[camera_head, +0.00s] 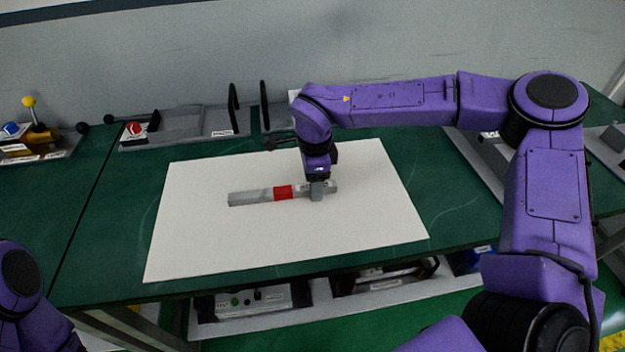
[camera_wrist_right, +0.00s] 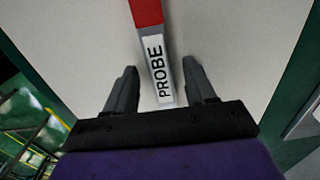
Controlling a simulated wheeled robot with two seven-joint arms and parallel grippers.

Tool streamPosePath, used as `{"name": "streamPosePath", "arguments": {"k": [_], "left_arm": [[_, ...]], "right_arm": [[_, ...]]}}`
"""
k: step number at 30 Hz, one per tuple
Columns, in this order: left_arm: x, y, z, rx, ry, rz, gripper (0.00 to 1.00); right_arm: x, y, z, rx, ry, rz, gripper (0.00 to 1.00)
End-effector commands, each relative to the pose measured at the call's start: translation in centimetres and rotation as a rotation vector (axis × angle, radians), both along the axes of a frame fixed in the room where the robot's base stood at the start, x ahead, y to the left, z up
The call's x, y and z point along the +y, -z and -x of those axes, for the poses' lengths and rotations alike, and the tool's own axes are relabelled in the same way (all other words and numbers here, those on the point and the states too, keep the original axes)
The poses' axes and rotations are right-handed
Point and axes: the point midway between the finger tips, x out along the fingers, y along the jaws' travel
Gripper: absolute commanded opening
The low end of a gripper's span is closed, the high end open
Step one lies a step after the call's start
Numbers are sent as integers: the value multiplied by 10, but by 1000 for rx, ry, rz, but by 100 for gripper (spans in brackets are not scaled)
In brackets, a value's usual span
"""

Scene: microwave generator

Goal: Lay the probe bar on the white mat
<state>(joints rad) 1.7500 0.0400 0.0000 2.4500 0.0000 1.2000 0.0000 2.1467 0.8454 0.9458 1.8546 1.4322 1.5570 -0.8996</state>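The probe bar (camera_head: 255,196) is a grey bar with a red band and a white label, and it appears to lie flat on the white mat (camera_head: 210,240), near its middle. In the right wrist view the bar (camera_wrist_right: 155,50) shows its label reading PROBE. My right gripper (camera_head: 318,192) is over the right end of the bar. In the wrist view its two fingers (camera_wrist_right: 159,70) stand on either side of the labelled end, with a gap on each side. The gripper is open. My left gripper is out of view; only part of the left arm shows at the lower left.
The mat lies on a green table (camera_head: 110,235) and is otherwise bare. Behind it stand a grey panel with a red knob (camera_head: 134,128) and black handles (camera_head: 233,108). A yellow-topped lever (camera_head: 29,102) is at the far left. A shelf with equipment (camera_head: 245,300) is below the front edge.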

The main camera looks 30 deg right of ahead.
Motion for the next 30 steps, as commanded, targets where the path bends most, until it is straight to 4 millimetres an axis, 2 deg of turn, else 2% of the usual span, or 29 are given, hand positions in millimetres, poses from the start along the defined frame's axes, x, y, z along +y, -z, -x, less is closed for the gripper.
{"name": "streamPosePath", "arguments": {"k": [5, 8, 15, 21, 24, 30], "left_arm": [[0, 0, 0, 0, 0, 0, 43], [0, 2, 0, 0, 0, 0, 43], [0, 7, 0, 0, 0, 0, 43], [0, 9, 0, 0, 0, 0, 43], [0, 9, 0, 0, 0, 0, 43], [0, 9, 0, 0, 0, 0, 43]], "right_arm": [[0, 0, 0, 0, 0, 1, 55], [0, -8, -1, -2, 0, 1, 55], [0, -64, -1, -6, 1, 1, 55], [-1, -98, -1, -2, 1, 1, 55], [0, -105, -1, -1, 0, 0, 55], [0, -106, 0, 0, -1, 0, 55]]}}
